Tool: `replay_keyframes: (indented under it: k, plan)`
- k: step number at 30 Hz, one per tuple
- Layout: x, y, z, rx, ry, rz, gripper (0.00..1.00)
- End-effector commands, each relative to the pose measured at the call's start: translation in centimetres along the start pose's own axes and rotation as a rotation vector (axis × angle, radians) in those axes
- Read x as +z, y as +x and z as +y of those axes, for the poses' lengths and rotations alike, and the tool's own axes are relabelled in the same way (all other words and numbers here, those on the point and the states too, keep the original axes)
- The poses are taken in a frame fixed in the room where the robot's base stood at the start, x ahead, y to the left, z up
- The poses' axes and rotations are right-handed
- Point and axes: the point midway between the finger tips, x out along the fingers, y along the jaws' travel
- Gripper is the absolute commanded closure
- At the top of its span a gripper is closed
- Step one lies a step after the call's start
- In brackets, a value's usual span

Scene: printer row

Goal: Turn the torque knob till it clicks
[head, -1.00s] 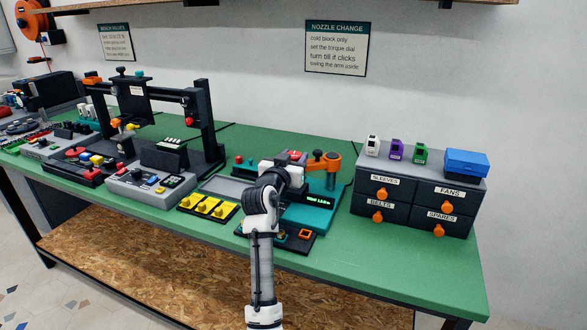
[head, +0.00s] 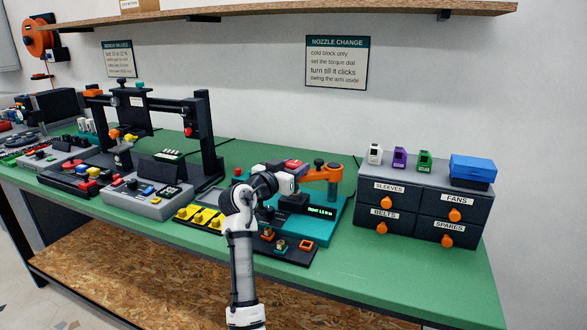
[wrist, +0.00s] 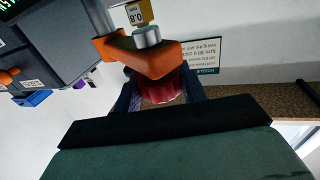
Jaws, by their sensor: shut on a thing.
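The red ribbed knob (wrist: 163,91) sits between the two dark fingers of my gripper (wrist: 161,82) in the wrist view, under an orange swing arm (wrist: 150,58). The fingers press on its sides, and part of the knob is hidden by the gripper body. In the head view the red knob (head: 294,163) shows at the end of my gripper (head: 288,170), beside the orange arm on its post (head: 327,173). A teal unit (head: 318,225) below carries a dark display (head: 312,209) with green text too small to read surely.
A black mat (head: 270,245) with small orange-framed parts lies in front of the teal unit. Yellow knobs (head: 203,217) stand to the left. A grey drawer cabinet (head: 422,212) with orange knobs stands to the right. The bench's front right is clear.

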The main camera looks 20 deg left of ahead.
Motion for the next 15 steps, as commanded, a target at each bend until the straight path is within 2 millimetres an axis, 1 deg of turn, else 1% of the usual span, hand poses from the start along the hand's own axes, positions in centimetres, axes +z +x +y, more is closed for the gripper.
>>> replay_keyframes:
  k: [1, 2, 6, 15]
  plan:
    - [0.17, 0.03, 0.0, 0.0, -0.002, -0.003, 0.82]
    - [0.17, 0.03, -0.01, 0.0, -0.002, -0.003, 0.55]
    - [0.13, 0.02, 0.0, 0.0, -0.002, -0.002, 0.37]
    - [0.08, -0.16, 0.0, -0.001, -0.001, 0.0, 0.37]
